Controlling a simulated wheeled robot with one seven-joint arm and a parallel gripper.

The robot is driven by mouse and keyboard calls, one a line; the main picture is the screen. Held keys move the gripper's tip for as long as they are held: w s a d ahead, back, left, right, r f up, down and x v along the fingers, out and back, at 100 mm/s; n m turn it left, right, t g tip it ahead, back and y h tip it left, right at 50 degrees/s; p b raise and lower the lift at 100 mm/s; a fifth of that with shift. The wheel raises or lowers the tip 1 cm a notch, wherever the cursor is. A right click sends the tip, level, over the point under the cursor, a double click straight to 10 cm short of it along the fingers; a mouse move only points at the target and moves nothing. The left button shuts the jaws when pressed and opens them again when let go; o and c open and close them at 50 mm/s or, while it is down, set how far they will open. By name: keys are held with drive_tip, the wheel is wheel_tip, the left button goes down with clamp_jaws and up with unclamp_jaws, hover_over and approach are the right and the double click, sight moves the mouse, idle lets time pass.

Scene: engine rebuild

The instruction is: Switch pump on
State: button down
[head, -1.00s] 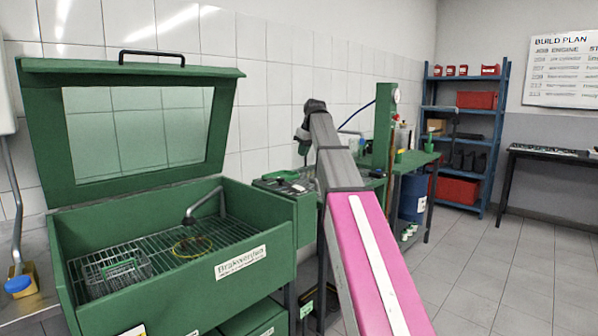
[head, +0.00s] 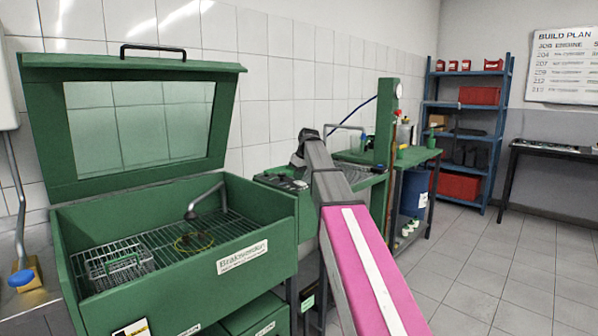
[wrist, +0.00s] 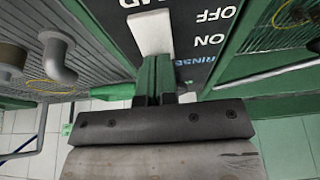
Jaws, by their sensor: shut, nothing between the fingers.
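The green parts washer (head: 170,270) stands at left in the head view with its lid (head: 130,70) raised. A dark control panel (head: 283,181) is on its right side. Contact cannot be told. In the head view my arm hides the fingertips.
A wire basket (head: 120,266) and a yellow ring (head: 193,242) lie on the washer's grid, near a bent spout (head: 205,201). A green bench (head: 415,157) stands behind my arm. Blue shelves (head: 468,135) stand farther back. The floor at right is clear.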

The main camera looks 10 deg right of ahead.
drive_tip(key=shift+f, duration=0.1)
drive_tip(key=shift+w+a+f, duration=0.1)
drive_tip(key=shift+f, duration=0.2)
drive_tip(key=shift+s, duration=0.2)
drive_tip(key=shift+s+d, duration=0.45)
drive_tip(key=shift+s, duration=0.05)
drive_tip(key=shift+r, duration=0.2)
